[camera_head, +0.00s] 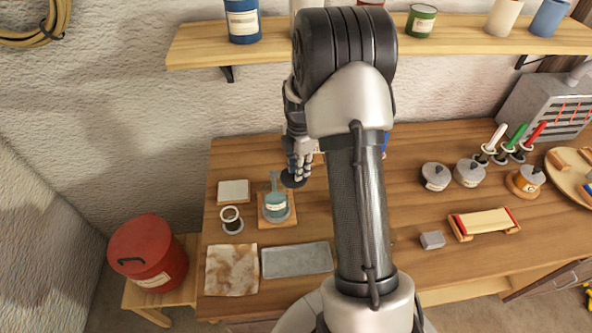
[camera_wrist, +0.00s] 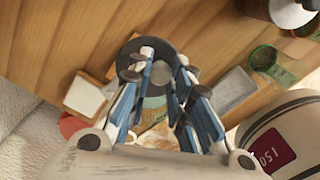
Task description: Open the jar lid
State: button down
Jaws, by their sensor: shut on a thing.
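A squat grey-teal jar (camera_head: 275,208) stands on a small wooden board at the left of the bench. A thin teal piece (camera_head: 274,181) rises at its back. A dark round disc (camera_head: 292,181), which looks like the lid, is at my gripper (camera_head: 299,176), above and right of the jar's body. In the wrist view my gripper (camera_wrist: 165,58) has its blue-sided fingers closed in over the dark disc (camera_wrist: 130,62), with the jar (camera_wrist: 152,102) partly showing beneath. The grip point itself is hidden, as is whether the disc still touches the jar.
Lidded pots (camera_head: 435,177) stand right of my arm. A shelf (camera_head: 460,35) runs above. A red bin (camera_head: 148,252) stands left.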

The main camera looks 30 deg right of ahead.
jog(key=w+n, duration=0.1)
jog(key=w+d+n, duration=0.1)
jog(key=n, duration=0.1)
jog(key=shift+d+p, duration=0.25)
jog(key=shift+p, duration=0.15)
jog(key=shift+w+d+n, duration=0.2)
jog(key=shift+w+n, duration=0.35)
jog(key=shift+n, duration=0.35)
jog(key=shift+w+d+n, duration=0.2)
jog(key=shift+w+n, duration=0.35)
jog(key=shift+n, duration=0.35)
jog(key=c, duration=1.4)
grip_release()
jog(key=shift+r, duration=3.8)
